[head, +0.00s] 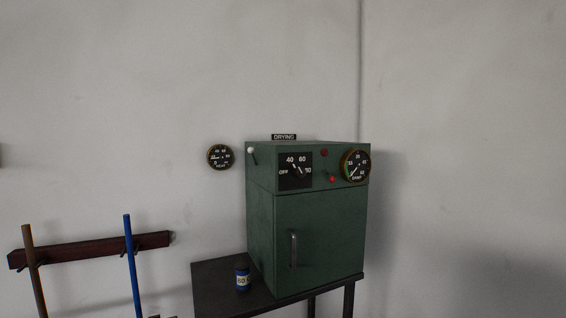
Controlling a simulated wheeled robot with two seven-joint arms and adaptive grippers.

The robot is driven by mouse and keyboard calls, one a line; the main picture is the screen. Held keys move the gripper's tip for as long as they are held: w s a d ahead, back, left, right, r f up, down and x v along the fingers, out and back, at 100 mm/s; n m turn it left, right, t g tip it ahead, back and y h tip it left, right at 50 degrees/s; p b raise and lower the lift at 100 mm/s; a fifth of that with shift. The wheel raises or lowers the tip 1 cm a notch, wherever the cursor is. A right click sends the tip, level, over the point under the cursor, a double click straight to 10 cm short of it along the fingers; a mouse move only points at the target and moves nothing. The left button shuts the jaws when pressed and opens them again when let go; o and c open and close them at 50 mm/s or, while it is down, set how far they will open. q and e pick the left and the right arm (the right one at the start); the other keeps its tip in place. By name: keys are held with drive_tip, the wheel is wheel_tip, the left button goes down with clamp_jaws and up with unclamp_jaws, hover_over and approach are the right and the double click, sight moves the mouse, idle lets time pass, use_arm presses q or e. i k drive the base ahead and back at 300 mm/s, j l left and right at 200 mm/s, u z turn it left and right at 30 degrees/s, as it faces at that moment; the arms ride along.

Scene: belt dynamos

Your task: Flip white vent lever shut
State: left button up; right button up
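The white vent lever (251,151) is a small white knob on a short dark stem, at the upper left of the green drying cabinet (316,228). The knob points up, with the stem below it leaning slightly. The cabinet stands on a dark table, with its door shut and a vertical metal handle (293,250) on the door. Neither of my grippers shows in the head view.
The cabinet front has a temperature dial (295,170), a round gauge (355,165) and a red-tipped switch (332,179). A wall rack (88,250) holds poles at left.

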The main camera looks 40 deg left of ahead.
sight(250, 150)
drive_tip(key=l+u, duration=0.1)
drive_tip(key=u, duration=2.5)
